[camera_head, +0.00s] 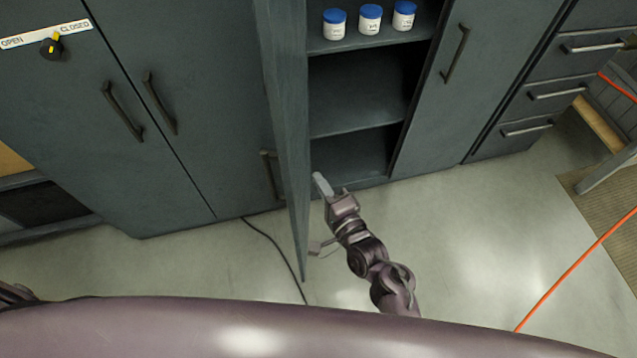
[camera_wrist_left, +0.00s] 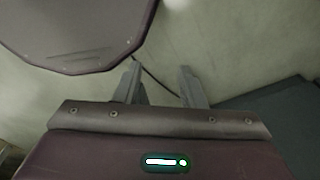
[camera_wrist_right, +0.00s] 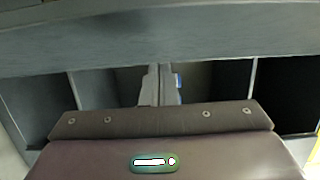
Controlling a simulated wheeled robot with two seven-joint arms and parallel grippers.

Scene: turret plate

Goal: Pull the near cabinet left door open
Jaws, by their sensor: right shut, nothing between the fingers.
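The near cabinet's left door (camera_head: 287,120) stands swung well out from the cabinet, seen nearly edge-on in the head view. A dark bar handle (camera_head: 269,174) shows at its left side. My right gripper (camera_head: 321,182) is shut and empty, just right of the door on its inner side, in front of the open lower shelves. In the right wrist view the closed fingers (camera_wrist_right: 159,72) point toward a wide grey panel and dark compartments; I cannot tell whether they touch the door. My left gripper (camera_wrist_left: 160,82) is open and empty above the floor.
The cabinet's right door (camera_head: 465,80) is closed. Three blue-lidded jars (camera_head: 370,22) stand on a shelf. Closed tall doors (camera_head: 140,110) are at left, drawers (camera_head: 555,92) at right. A black cable (camera_head: 275,247) and an orange cable (camera_head: 575,270) cross the mostly clear floor.

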